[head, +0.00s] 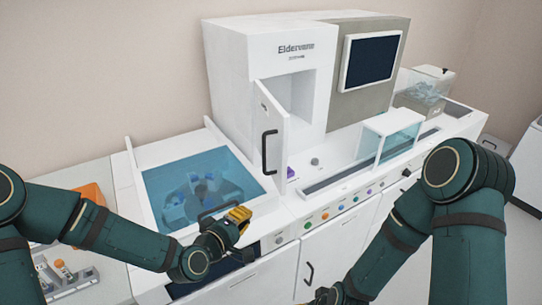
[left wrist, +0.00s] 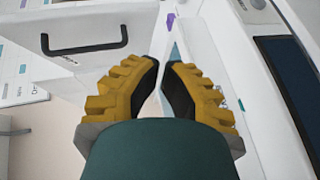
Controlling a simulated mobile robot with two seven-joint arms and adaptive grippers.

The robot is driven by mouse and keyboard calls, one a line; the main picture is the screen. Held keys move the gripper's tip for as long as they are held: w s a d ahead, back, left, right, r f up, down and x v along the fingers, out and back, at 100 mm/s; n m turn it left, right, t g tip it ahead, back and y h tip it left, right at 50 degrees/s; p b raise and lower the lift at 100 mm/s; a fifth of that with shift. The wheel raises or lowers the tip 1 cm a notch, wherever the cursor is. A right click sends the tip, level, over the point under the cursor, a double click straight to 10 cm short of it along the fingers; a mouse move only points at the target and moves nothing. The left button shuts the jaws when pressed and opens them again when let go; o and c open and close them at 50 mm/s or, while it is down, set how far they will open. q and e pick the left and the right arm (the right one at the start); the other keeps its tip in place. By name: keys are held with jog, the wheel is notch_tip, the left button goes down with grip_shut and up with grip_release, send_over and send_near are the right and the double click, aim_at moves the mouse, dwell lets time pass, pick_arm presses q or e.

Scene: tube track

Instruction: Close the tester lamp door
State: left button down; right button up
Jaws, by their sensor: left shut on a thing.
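The white tester lamp door (head: 270,120) stands swung open at the front of the white tester cabinet (head: 262,52) in the head view. It has a vertical black handle (head: 268,152), and the lit recess beside it is exposed. My left gripper (head: 240,216) is below and left of the door, apart from it, by the blue lid's dark handle (head: 216,209). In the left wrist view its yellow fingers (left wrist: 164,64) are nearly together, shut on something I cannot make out. My right gripper (head: 321,296) barely shows at the bottom edge; its jaws are unclear.
A clear blue lid (head: 190,175) covers a well left of the tester. A glass-sided cover (head: 393,138) stands on the track to the right. Several coloured buttons (head: 340,209) line the front edge. An orange box (head: 91,193) is at far left.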

pick_arm(q)
notch_tip(320, 180, up, 8)
jog(key=w+a+r+n+t, duration=0.1)
jog(key=w+n+t, duration=0.1)
jog(key=t, duration=0.1)
jog(key=p, duration=0.1)
send_near(278, 156)
jog(key=w, duration=0.1)
jog(key=w+a, duration=0.1)
jog(key=w, duration=0.2)
jog(key=shift+w+a+f, duration=0.15)
jog(key=shift+w+f, duration=0.15)
jog(key=shift+w, duration=0.1)
jog(key=d, duration=0.1)
jog(key=w+d, duration=0.1)
jog(key=d, duration=0.1)
jog(key=shift+p, duration=0.3)
jog(key=shift+w+d, duration=0.2)
jog(key=shift+d, duration=0.25)
